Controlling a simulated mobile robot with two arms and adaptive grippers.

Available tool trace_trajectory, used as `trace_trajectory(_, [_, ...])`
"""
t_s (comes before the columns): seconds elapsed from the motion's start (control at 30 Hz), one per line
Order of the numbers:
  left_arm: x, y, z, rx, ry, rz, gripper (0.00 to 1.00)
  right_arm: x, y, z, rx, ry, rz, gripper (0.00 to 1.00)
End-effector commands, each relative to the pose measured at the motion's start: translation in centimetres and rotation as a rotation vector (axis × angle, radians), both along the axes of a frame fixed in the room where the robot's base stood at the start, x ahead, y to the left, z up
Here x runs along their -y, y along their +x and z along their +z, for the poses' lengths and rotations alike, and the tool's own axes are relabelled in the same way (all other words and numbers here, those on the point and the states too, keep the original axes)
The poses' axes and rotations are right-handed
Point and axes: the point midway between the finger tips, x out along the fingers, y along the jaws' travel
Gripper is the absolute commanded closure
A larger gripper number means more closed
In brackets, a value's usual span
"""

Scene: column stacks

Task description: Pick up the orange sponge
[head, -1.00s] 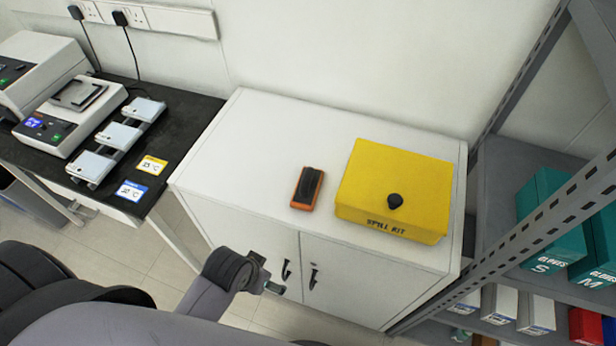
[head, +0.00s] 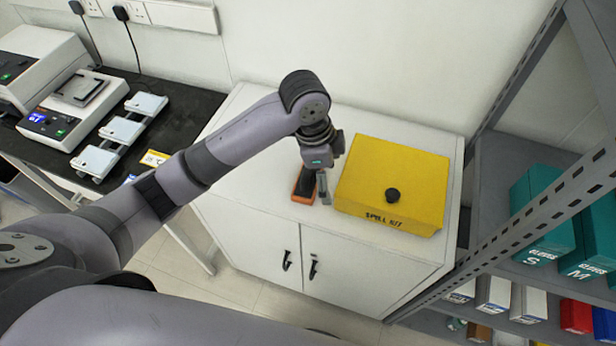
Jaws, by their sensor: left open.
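The orange sponge (head: 300,197), with a dark top, lies on the white cabinet (head: 240,193), left of the yellow box. My left gripper (head: 317,192) is open and points down over the sponge. One finger shows at the sponge's right side; the other finger and part of the sponge's top are hidden behind the gripper and wrist. I cannot tell whether the fingers touch the sponge. My right gripper is not in view.
A yellow spill kit box (head: 410,172) with a black knob stands close to the right of the gripper. A grey shelf rack (head: 505,160) with teal glove boxes is at the right. A black bench (head: 190,112) with lab devices is at the left.

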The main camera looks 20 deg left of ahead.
Motion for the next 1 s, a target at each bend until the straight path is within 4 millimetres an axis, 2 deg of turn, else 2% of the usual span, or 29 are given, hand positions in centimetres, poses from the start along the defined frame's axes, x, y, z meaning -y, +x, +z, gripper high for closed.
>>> trace_trajectory(0.03, [-1.2,1.5,2.0,0.005,0.049,-0.044,0.14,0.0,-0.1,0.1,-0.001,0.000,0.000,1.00])
trace_trajectory(0.2, [-4.4,4.1,6.6,-0.029,0.153,-0.145,0.14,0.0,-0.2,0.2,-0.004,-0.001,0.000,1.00])
trace_trajectory(0.3, [-5.7,5.0,8.5,-0.046,0.185,-0.171,0.14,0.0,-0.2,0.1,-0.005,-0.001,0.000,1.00])
trace_trajectory(0.43, [-6.7,5.5,9.8,-0.059,0.203,-0.184,0.14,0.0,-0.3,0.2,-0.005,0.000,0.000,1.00])
trace_trajectory(0.57, [-6.8,5.5,8.9,-0.066,0.206,-0.189,0.14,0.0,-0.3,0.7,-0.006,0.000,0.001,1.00])
trace_trajectory(1.0, [-6.7,5.4,-0.1,-0.065,0.205,-0.187,0.14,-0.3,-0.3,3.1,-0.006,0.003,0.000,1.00])
